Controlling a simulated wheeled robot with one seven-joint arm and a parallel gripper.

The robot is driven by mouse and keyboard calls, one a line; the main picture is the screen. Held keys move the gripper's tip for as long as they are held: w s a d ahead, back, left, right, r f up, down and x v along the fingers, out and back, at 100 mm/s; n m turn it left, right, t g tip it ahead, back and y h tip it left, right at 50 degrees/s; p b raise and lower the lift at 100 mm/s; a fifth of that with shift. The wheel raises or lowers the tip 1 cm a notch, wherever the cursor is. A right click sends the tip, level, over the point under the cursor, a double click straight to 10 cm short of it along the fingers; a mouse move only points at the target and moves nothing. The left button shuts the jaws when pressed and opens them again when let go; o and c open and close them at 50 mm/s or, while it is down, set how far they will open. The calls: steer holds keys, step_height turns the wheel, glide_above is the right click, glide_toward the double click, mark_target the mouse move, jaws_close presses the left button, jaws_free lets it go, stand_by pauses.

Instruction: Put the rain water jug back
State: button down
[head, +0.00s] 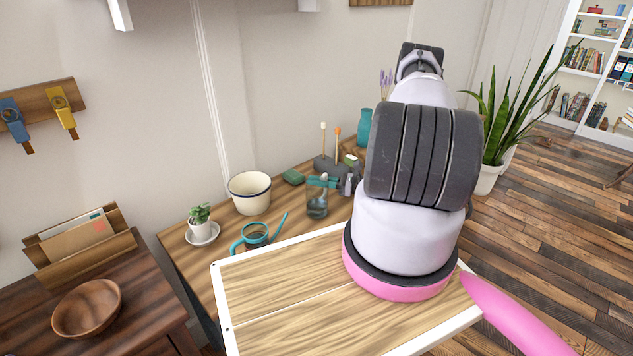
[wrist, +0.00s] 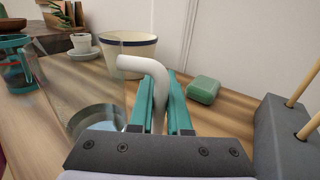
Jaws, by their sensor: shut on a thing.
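The rain water jug (head: 317,206) is clear glass and stands out near the middle of the wooden table in the head view. In the wrist view its glass body (wrist: 88,112) fills the lower left, with a bluish ring low inside it. Its white curved handle (wrist: 130,63) rises between the teal fingers of my gripper (wrist: 163,82). My gripper is shut on this handle; in the head view the teal fingers (head: 322,182) show at the jug's top. The jug looks upright. I cannot tell whether its base touches the table.
A cream pot with a blue rim (head: 250,192) and a teal watering can (head: 256,237) stand left of the jug. A green box (head: 293,177) lies behind it. A dark holder with sticks (wrist: 268,128) is close right of my gripper. A potted succulent (head: 200,216) sits farther left.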

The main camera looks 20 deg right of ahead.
steer(key=c, duration=0.9)
jaws_free()
steer(key=shift+f, duration=0.1)
steer(key=shift+o, duration=0.2)
steer(key=v, duration=1.2)
